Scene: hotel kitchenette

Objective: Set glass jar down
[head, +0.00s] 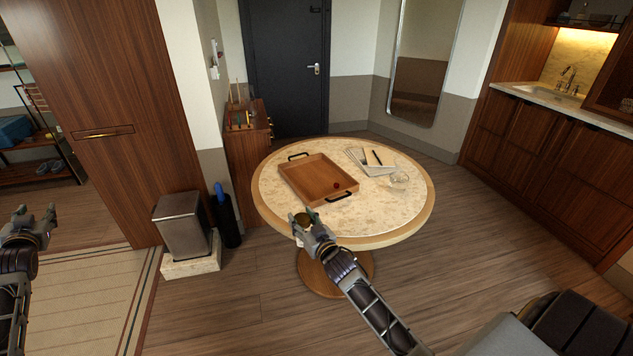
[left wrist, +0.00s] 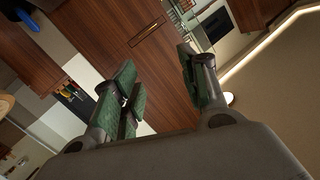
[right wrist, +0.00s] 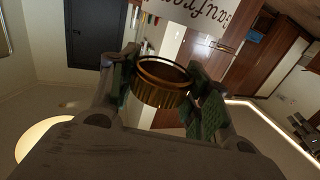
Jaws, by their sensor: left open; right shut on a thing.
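The glass jar shows mainly as a gold-brown ribbed lid (right wrist: 162,82) between the fingers of my right gripper (right wrist: 165,95) in the right wrist view. In the head view my right gripper (head: 306,222) is shut on the jar (head: 302,219) at the near left edge of the round table (head: 385,213). The fingers and hand hide much of the jar, and I cannot tell its height over the table. My left gripper (head: 33,222) is open and empty at the far left, away from the table; its spread fingers show in the left wrist view (left wrist: 160,85).
A wooden tray (head: 312,178) with a small dark red item lies on the table. Papers (head: 370,161) and a clear glass item (head: 399,179) lie to its right. The table's near right part is clear. A metal bin (head: 183,226) stands left of the table.

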